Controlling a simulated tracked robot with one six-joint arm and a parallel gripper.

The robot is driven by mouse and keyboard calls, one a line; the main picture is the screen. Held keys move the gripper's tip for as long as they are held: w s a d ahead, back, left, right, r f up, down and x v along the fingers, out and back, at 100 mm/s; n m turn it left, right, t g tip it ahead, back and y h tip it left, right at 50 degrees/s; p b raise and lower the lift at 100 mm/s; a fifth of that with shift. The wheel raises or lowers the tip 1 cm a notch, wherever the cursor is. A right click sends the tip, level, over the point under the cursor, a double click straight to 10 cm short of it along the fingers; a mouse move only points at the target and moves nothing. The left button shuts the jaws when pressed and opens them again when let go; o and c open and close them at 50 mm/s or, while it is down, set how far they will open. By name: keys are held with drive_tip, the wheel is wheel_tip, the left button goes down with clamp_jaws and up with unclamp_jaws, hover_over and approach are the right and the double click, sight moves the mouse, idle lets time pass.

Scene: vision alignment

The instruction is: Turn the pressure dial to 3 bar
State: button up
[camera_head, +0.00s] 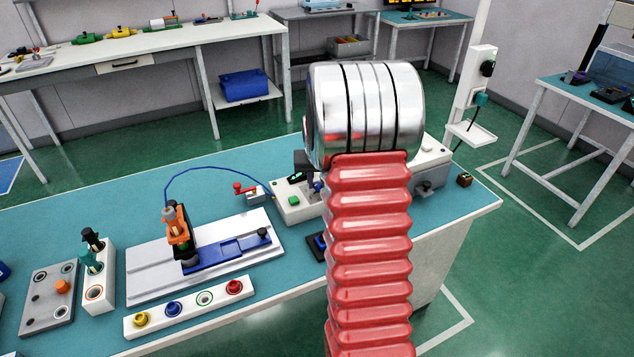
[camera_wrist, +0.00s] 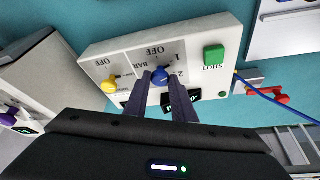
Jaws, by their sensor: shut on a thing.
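The control box (camera_wrist: 120,52) is white with a grey panel and shows upside down in the wrist view. Its blue dial (camera_wrist: 161,74) has the marks OFF, 1, 2 and BAR around it; which mark it points to is too small to tell. My gripper (camera_wrist: 160,78) has its two dark fingers shut on the blue dial, one on each side. The fingers hide part of the panel and a display (camera_wrist: 195,95).
A yellow knob (camera_wrist: 110,84) and a green SHOT button (camera_wrist: 214,54) flank the dial. A red-handled valve (camera_wrist: 268,93) with a blue hose (camera_wrist: 272,102) stands beside the box. A white fixture plate (camera_head: 150,270) with an orange clamp (camera_head: 176,229) stands left on the teal bench (camera_head: 120,207).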

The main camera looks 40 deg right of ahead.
drive_tip(key=shift+w+a+m+g+h, duration=0.1)
drive_tip(key=shift+m+g+h, duration=0.2)
drive_tip(key=shift+m, duration=0.75)
drive_tip(key=shift+w+a+m+g+h, duration=0.15)
drive_tip(key=shift+m+g, duration=0.15)
drive_tip(key=shift+m, duration=0.7)
drive_tip(key=shift+w+a+m+g+h, duration=0.1)
drive_tip(key=shift+m+g+h, duration=0.2)
drive_tip(key=shift+m, duration=0.75)
drive_tip(key=m+g, duration=0.1)
drive_tip(key=m, duration=0.3)
drive_tip(key=m+g, duration=0.1)
drive_tip(key=m, duration=0.1)
drive_tip(key=shift+w+m+g, duration=0.3)
drive_tip(key=shift+w+m, duration=0.05)
drive_tip(key=shift+m, duration=0.05)
drive_tip(key=m, duration=0.2)
drive_tip(key=m+g, duration=0.1)
drive_tip(key=m, duration=0.1)
drive_tip(key=shift+w+d+m+g+y, duration=0.1)
drive_tip(key=shift+w+m+g+y, duration=0.1)
drive_tip(key=shift+m+g+y, duration=0.15)
drive_tip(key=m, duration=0.2)
drive_tip(key=m+g+y, duration=0.1)
drive_tip(key=m, duration=0.1)
drive_tip(key=shift+w+d+m, duration=0.15)
drive_tip(key=shift+d+m, duration=0.05)
drive_tip(key=shift+m, duration=0.15)
drive_tip(key=shift+y, duration=0.3)
